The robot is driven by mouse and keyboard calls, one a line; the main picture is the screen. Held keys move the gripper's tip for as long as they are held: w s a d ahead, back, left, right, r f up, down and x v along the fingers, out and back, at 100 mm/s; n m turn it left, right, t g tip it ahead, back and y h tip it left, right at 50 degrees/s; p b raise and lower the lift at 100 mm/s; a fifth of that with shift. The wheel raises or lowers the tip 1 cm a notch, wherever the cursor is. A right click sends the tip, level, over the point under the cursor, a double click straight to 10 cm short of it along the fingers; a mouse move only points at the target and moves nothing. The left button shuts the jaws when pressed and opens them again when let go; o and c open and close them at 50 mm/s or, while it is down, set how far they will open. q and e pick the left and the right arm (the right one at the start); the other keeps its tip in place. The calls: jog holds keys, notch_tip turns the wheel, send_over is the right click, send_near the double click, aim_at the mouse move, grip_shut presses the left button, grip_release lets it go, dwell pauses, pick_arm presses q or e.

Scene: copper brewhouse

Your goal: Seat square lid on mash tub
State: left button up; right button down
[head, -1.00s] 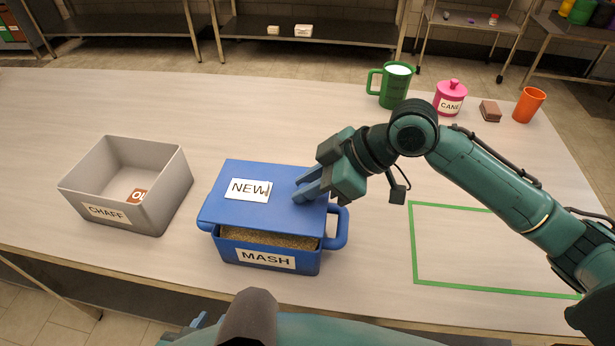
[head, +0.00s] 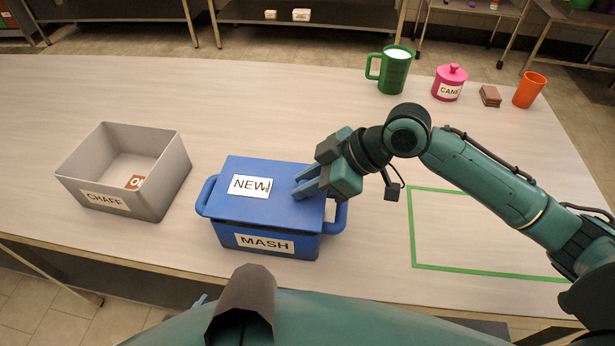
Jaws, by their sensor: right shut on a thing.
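The blue square lid (head: 250,210), with a NEW label, lies over the top of the blue mash tub (head: 303,245), labelled MASH. The lid looks roughly level and covers the opening, so no grain shows. Whether it is fully down on the rim all round is hard to tell. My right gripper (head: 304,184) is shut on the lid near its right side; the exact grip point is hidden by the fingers. My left gripper (head: 200,301) barely shows at the bottom edge, mostly hidden behind my own arm, away from the tub.
A grey bin (head: 165,185) labelled CHAFF, with a brown labelled piece (head: 135,182) inside, stands left of the tub. A green outlined area (head: 413,230) lies to the right. A green mug (head: 396,72), pink jar (head: 449,83), brown blocks (head: 490,96) and orange cup (head: 529,90) stand behind.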

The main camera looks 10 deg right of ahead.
jog(key=shift+f+b, duration=0.5)
jog(key=shift+f, duration=0.55)
dwell(0.5)
jog(key=c, duration=1.6)
grip_release()
jog(key=o, duration=0.6)
jog(key=shift+c, duration=0.2)
